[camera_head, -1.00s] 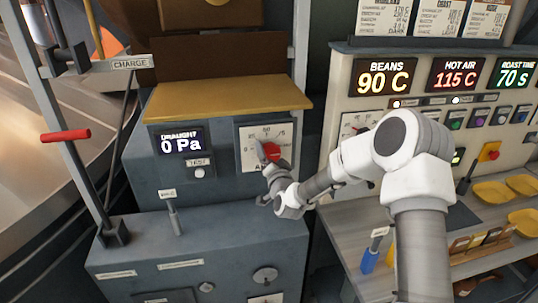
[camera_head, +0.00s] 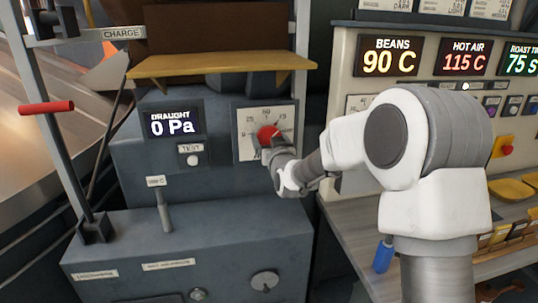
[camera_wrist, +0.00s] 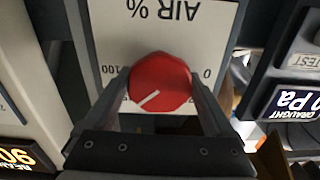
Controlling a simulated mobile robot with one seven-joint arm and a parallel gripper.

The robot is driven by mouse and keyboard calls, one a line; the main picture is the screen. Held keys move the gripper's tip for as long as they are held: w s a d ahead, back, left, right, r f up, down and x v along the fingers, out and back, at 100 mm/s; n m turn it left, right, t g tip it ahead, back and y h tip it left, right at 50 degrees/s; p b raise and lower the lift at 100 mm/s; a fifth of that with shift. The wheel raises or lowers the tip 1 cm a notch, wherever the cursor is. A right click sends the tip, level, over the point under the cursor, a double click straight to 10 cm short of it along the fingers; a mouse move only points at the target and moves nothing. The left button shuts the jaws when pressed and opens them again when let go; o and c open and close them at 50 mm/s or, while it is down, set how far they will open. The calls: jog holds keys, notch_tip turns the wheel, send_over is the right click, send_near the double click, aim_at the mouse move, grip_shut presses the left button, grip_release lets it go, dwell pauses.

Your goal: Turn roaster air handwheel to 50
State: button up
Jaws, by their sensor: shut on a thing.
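The roaster air handwheel is a red knob (camera_head: 268,132) on a white dial plate (camera_head: 248,148) marked 25, 50 and 75 along its top. In the wrist view the knob (camera_wrist: 160,82) and the "AIR %" plate (camera_wrist: 165,22) appear upside down. My gripper (camera_head: 271,148) is shut on the knob, one finger on each side in the wrist view (camera_wrist: 160,92). The knob's white line points to the lower left there, so to the dial's upper right, on the 75 side. The fingers hide part of the scale.
The draught display (camera_head: 173,122) reads 0 Pa, left of the dial, above a test button (camera_head: 192,160). A yellow shelf (camera_head: 220,66) juts out above. A grey lever (camera_head: 164,210) stands at lower left. The panel with lit displays (camera_head: 465,57) is at right, behind my arm.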

jog(key=n+b, duration=0.1)
jog(key=b, duration=0.1)
jog(key=n+b, duration=0.4)
jog(key=shift+f+b, duration=0.25)
jog(key=shift+b, duration=0.15)
jog(key=shift+r+n+b, duration=0.2)
jog(key=shift+n+b, duration=1.4)
jog(key=shift+n, duration=0.4)
jog(key=o, duration=1.1)
jog(key=shift+d, duration=0.1)
jog(key=v, duration=1.7)
jog(key=shift+s, duration=0.2)
